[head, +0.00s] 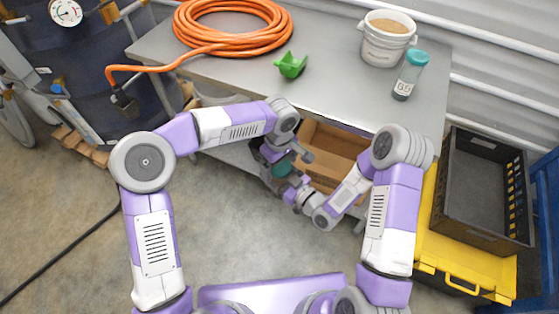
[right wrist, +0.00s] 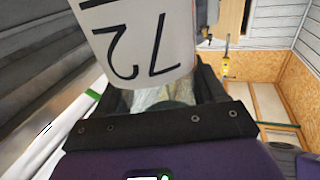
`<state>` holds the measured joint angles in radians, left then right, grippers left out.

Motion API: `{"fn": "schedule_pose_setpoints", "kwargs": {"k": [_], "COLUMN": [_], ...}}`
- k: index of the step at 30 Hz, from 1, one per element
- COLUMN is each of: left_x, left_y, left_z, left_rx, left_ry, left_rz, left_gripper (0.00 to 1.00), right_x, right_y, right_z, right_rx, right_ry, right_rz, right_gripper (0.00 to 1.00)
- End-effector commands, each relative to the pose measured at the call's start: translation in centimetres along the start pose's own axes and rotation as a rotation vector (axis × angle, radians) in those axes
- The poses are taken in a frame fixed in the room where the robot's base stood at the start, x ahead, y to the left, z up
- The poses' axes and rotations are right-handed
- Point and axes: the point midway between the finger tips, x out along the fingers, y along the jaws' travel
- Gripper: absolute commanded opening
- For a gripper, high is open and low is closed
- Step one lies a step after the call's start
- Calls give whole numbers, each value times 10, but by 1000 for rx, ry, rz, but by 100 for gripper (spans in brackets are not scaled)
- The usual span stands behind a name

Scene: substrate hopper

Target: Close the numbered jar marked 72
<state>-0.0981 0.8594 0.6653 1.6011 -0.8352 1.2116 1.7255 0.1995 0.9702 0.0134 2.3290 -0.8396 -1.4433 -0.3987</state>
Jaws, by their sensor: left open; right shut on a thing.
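The jar marked 72 (right wrist: 140,45) fills the top of the right wrist view, its white label upside down. My right gripper (right wrist: 165,95) is shut on this jar; clear material shows between its fingers. In the head view a teal part (head: 283,166) shows between my two grippers, in front of the table's front edge. My left gripper (head: 290,154) is open right by the teal part. My right gripper also shows there (head: 288,184), partly hidden. The arms hide most of the jar, and I cannot tell how the teal part sits on it.
Another teal-lidded jar (head: 409,76) with a different number stands on the grey table (head: 340,80). A white bucket (head: 385,42), a green scoop (head: 290,65) and an orange hose coil (head: 235,20) are also there. A cardboard box (head: 335,140) sits below. A black crate (head: 485,190) is right.

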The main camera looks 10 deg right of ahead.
Motion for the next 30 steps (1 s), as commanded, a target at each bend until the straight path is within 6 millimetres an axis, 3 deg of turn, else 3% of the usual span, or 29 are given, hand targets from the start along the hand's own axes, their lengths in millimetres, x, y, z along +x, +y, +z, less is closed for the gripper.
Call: {"fn": "schedule_pose_setpoints", "kwargs": {"k": [3,14,19,30], "left_x": [0,0,-1,-1], "left_y": [0,0,0,0], "left_z": [0,0,0,0], "left_rx": [0,0,69,528], "left_ry": [0,0,0,2], "left_rz": [0,0,0,2], "left_gripper": [91,36,36,36], "right_x": [0,0,0,0], "right_y": [0,0,0,0], "right_z": [-1,-1,-1,-1], "right_rx": [0,-1,-1,0], "right_ry": [2,2,2,2], "right_rz": [0,0,-1,-1], "right_gripper": [0,0,0,0]}}
